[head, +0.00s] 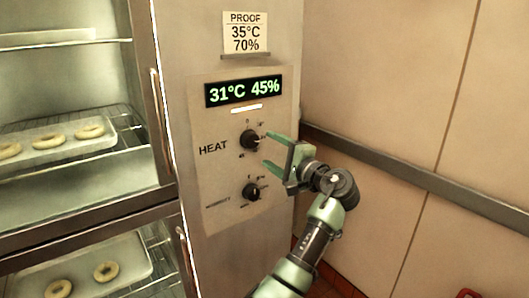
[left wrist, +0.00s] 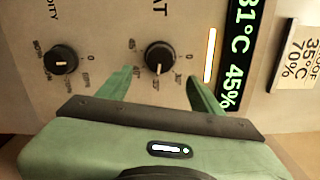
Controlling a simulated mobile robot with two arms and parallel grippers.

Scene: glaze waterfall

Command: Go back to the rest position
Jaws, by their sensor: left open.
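My left gripper (head: 270,152) is open and empty in front of the control panel, its fingers pointing at the black HEAT knob (head: 250,139). In the left wrist view the gripper (left wrist: 160,90) has its fingers apart, with the HEAT knob (left wrist: 160,57) beyond and between them. I cannot tell whether they touch it. The humidity knob (head: 251,191) sits below, clear of the fingers; it also shows in the left wrist view (left wrist: 62,60). The display (head: 243,91) reads 31°C 45%. My right gripper is not in view.
A card (head: 246,33) above the panel reads PROOF 35°C 70%. At left, the cabinet holds trays (head: 75,146) of ring-shaped dough behind door frames with handles. A metal rail (head: 400,170) runs along the right wall. The space right of the arm looks open.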

